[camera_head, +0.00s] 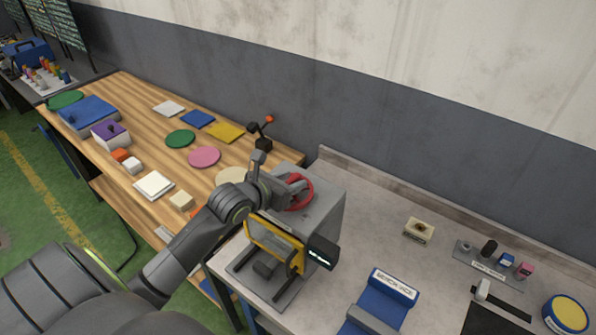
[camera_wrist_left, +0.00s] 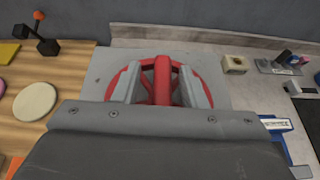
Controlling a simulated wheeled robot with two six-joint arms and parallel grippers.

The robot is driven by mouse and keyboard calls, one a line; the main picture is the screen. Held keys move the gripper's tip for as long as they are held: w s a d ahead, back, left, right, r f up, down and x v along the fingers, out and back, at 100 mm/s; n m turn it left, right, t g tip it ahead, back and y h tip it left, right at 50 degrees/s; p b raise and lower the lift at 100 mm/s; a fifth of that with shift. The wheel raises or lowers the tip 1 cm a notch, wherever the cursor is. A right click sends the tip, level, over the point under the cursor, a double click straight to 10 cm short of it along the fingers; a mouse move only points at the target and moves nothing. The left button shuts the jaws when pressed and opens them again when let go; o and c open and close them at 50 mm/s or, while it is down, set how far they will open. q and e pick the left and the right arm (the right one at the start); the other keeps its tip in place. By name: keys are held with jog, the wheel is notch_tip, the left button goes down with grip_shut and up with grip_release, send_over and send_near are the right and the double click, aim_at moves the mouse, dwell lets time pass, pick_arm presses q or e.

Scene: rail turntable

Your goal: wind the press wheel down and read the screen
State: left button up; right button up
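The press (camera_head: 325,212) is a grey box at the left end of the grey bench, with a yellow-framed guard (camera_head: 272,240) on its front. Its red wheel (camera_head: 300,192) is on top and also shows in the left wrist view (camera_wrist_left: 163,78). My left gripper (camera_head: 284,188) is at the wheel. In the left wrist view its two grey fingers (camera_wrist_left: 162,88) stand apart on either side of a red spoke, with gaps visible. The small dark screen (camera_head: 320,252) is at the press's front right corner; its pale text is too small to read. My right gripper is not in view.
A wooden table (camera_head: 140,150) with coloured discs, plates and boxes stands left. A black lever with an orange knob (camera_head: 268,119) stands near its right end. A blue labelled stand (camera_head: 385,300), a small beige box (camera_head: 419,230) and a yellow-topped tin (camera_head: 568,313) sit on the grey bench.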

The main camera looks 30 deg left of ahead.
pick_arm(q)
jog(key=shift+s+d+r, duration=0.1)
jog(key=shift+s+r, duration=0.05)
jog(key=shift+s, duration=0.15)
jog(key=shift+c, duration=0.6)
grip_shut()
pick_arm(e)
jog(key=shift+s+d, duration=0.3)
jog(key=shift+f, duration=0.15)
